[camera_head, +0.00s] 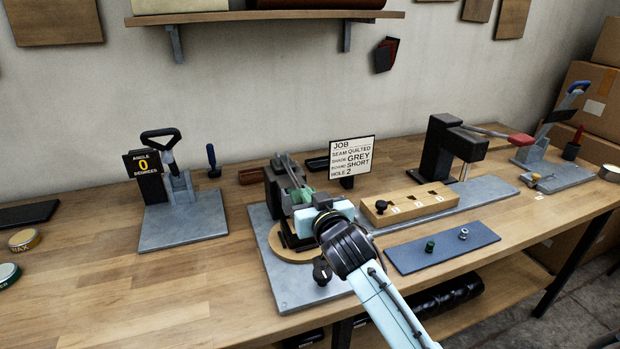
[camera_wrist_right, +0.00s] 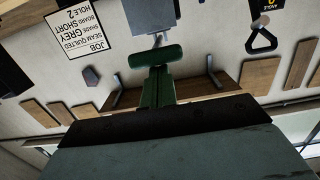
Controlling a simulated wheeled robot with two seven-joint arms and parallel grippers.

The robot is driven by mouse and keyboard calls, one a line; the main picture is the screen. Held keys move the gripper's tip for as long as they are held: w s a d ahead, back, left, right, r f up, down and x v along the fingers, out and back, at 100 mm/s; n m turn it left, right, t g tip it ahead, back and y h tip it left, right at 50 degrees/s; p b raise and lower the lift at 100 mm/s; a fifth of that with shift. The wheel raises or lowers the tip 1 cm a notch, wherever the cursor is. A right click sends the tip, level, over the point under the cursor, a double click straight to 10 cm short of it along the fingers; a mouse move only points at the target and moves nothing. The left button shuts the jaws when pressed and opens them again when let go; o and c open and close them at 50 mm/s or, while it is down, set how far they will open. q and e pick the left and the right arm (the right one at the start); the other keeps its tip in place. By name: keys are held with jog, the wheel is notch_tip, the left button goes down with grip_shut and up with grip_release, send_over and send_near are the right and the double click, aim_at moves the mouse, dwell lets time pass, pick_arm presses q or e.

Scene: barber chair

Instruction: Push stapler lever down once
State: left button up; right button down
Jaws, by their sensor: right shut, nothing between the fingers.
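The stapler (camera_head: 278,190) appears to be the dark and grey device near the middle of the bench, by a round wooden plate (camera_head: 285,250). A green bar (camera_head: 301,195) that looks like its lever handle shows just beyond my right gripper (camera_head: 303,203). In the right wrist view, which is upside down, the green crossbar (camera_wrist_right: 155,56) lies across the tips of my right gripper (camera_wrist_right: 157,75). My right gripper is shut with nothing between its fingers. I cannot tell whether it touches the bar. My left gripper is out of view.
A job sign (camera_head: 351,156) stands behind the stapler. A wooden block with holes (camera_head: 410,203) and a blue-grey mat (camera_head: 441,248) are to the right. An angle tool (camera_head: 182,195) stands left, with another lever press (camera_head: 545,150) far right.

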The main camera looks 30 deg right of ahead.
jog(key=shift+s+a+f, duration=0.1)
jog(key=shift+a+f, duration=0.05)
jog(key=shift+f, duration=0.6)
notch_tip(320, 180, up, 5)
jog(key=p, duration=0.5)
jog(key=s+a, duration=0.1)
jog(key=s, duration=0.9)
jog(key=shift+s+a+r+b, duration=0.2)
jog(key=shift+s+r+b, duration=0.1)
jog(key=shift+s, duration=0.05)
